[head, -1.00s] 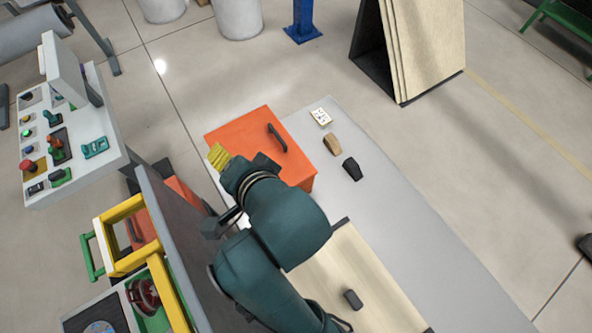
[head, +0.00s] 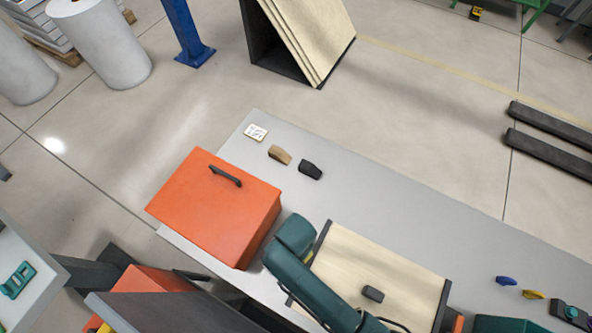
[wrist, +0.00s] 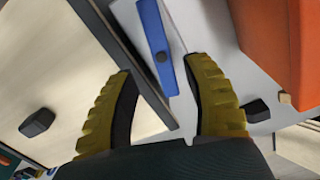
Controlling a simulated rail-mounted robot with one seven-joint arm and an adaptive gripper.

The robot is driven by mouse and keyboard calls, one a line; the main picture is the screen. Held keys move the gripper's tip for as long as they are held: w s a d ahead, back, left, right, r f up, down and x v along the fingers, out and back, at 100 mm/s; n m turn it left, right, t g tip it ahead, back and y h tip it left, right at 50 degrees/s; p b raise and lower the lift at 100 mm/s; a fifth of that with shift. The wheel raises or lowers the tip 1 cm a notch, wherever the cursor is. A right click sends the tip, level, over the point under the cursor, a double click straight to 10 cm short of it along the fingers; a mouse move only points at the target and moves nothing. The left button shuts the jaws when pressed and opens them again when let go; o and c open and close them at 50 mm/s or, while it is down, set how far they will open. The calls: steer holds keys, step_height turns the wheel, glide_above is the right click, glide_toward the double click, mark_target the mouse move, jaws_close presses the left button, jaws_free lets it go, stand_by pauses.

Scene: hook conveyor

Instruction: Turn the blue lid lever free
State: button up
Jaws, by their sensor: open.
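A blue bar with a dark round pivot (wrist: 154,25), which looks like the lid lever, lies in the wrist view between the dark edge of a pale wooden panel and the orange box. My gripper (wrist: 160,70) has its two yellow ribbed fingers spread apart, with nothing between the tips. The bar lies beyond the fingertips, apart from them as far as I can tell. In the head view my arm covers that area, so neither bar nor gripper shows there. The wooden panel (head: 365,262) has dark end strips and a black handle (head: 373,293).
The orange box (head: 212,205) with a black handle stands left of the panel on the grey table (head: 400,232). Tan (head: 279,154) and black (head: 310,169) blocks and a white card (head: 256,132) lie behind it. Small blue (head: 506,281) and yellow (head: 533,294) pieces lie at right.

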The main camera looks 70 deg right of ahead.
step_height(320, 180, down, 5)
steer(key=shift+w+f, duration=0.1)
jaws_close()
stand_by(0.3)
